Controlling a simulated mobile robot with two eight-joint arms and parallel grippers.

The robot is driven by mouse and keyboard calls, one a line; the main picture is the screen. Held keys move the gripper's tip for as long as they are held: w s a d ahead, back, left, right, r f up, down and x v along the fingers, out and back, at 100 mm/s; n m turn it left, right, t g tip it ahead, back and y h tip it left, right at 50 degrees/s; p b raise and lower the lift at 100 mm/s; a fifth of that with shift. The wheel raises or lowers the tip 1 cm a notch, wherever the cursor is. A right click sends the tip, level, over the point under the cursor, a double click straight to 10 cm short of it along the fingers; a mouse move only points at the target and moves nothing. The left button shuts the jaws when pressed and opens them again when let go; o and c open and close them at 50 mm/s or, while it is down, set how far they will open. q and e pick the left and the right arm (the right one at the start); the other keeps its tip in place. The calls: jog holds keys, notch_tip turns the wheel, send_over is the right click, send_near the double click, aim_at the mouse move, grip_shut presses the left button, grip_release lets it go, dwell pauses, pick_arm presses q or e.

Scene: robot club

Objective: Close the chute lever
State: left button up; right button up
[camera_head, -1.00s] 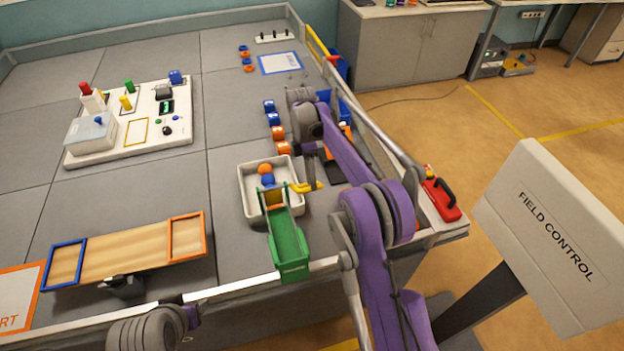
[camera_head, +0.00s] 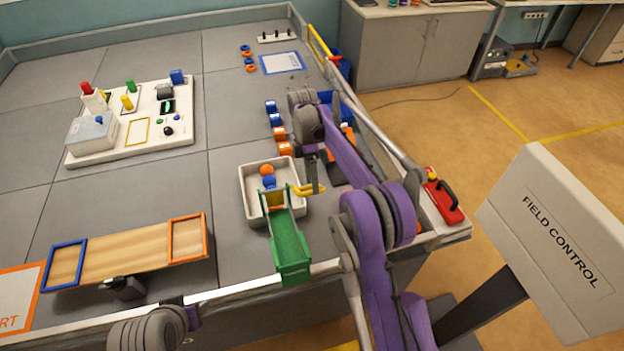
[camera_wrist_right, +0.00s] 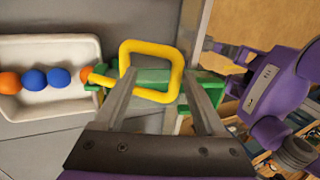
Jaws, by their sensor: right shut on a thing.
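The green chute (camera_head: 290,248) slopes at the front edge of the field, its upper end by the white tray (camera_head: 247,199). Its yellow lever (camera_head: 303,191) sticks out to the right, over the field floor. In the right wrist view the lever's square yellow loop (camera_wrist_right: 128,55) lies between the two fingers of my right gripper (camera_wrist_right: 165,92). My right gripper (camera_head: 314,186) is shut on this loop; its fingers stand apart by about the loop's width. In the tray are orange and blue balls (camera_wrist_right: 34,80). An orange ball (camera_wrist_right: 90,73) sits by the lever's shaft. My left gripper is out of view.
Orange and blue blocks (camera_head: 279,134) stand just behind the tray. A blue bin (camera_head: 325,97) is beyond my right arm. The field's right rail and a red case (camera_head: 443,200) lie right of the arm. A wooden seesaw (camera_head: 130,252) is at the left.

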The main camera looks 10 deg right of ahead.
jog(key=shift+w, duration=0.1)
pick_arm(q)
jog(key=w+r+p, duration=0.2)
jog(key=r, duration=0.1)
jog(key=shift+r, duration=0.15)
pick_arm(e)
jog(key=v, duration=1)
jog(key=shift+w+r, duration=0.15)
jog(key=shift+r, duration=0.25)
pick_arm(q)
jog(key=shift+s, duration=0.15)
